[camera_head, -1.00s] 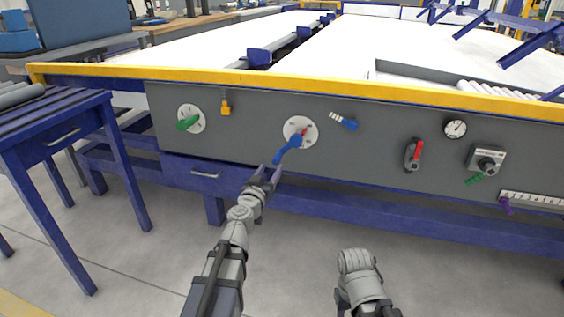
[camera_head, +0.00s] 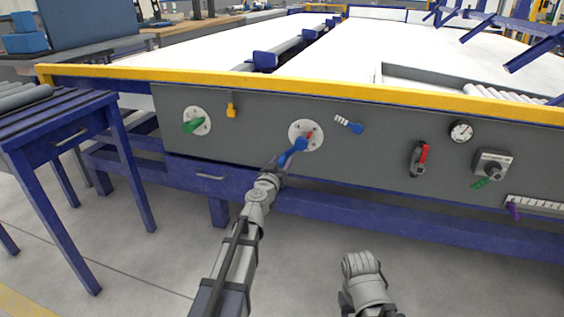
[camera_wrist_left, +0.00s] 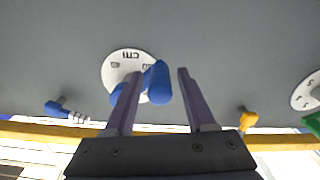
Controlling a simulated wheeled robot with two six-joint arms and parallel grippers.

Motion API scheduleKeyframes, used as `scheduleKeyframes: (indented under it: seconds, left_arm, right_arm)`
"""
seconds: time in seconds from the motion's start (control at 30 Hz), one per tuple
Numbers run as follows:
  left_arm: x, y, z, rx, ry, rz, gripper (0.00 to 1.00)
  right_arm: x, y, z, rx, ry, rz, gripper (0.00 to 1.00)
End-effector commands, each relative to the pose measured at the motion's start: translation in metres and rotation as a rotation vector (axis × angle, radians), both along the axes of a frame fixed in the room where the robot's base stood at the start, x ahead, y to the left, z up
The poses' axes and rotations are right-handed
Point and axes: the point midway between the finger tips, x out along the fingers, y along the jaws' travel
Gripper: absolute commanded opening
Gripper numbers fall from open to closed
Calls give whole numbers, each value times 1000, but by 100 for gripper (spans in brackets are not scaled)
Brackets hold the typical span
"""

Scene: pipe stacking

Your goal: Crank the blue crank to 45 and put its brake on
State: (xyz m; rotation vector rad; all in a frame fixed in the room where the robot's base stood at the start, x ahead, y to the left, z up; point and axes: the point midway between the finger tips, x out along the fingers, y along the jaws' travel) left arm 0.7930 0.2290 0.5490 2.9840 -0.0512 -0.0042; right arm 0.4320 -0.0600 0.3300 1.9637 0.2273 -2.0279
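The blue crank (camera_head: 293,152) sits on a white round dial (camera_head: 317,140) with a red mark on the grey panel. Its arm hangs down to the left. The blue brake lever (camera_head: 355,128), beside pale ridged marks, is up and right of the dial. My left gripper (camera_head: 278,168) is at the crank's lower end. In the left wrist view, which is upside down, the crank's blue handle (camera_wrist_left: 158,84) shows between the open fingertips, with a gap on the right finger's side. I cannot tell whether the left finger touches it.
A green crank (camera_head: 192,126) with an orange lever (camera_head: 231,111) is on the panel's left. A red lever (camera_head: 422,155), a gauge (camera_head: 461,131) and a grey knob box (camera_head: 492,164) are on the right. A blue drawer (camera_head: 210,174) lies below. A blue table (camera_head: 62,140) stands left.

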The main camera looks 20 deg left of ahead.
Motion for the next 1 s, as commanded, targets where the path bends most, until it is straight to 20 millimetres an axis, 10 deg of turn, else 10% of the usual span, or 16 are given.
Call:
scheduleKeyframes:
  seconds: [0.47, 1.0]
  left_arm:
    - [0, 0, 0, 0, 0, 0, 0]
    - [0, 0, 0, 0, 0, 0, 0]
  right_arm:
    - [0, 0, 0, 0, 0, 0, 49]
    - [0, 0, 0, 0, 0, 0, 49]
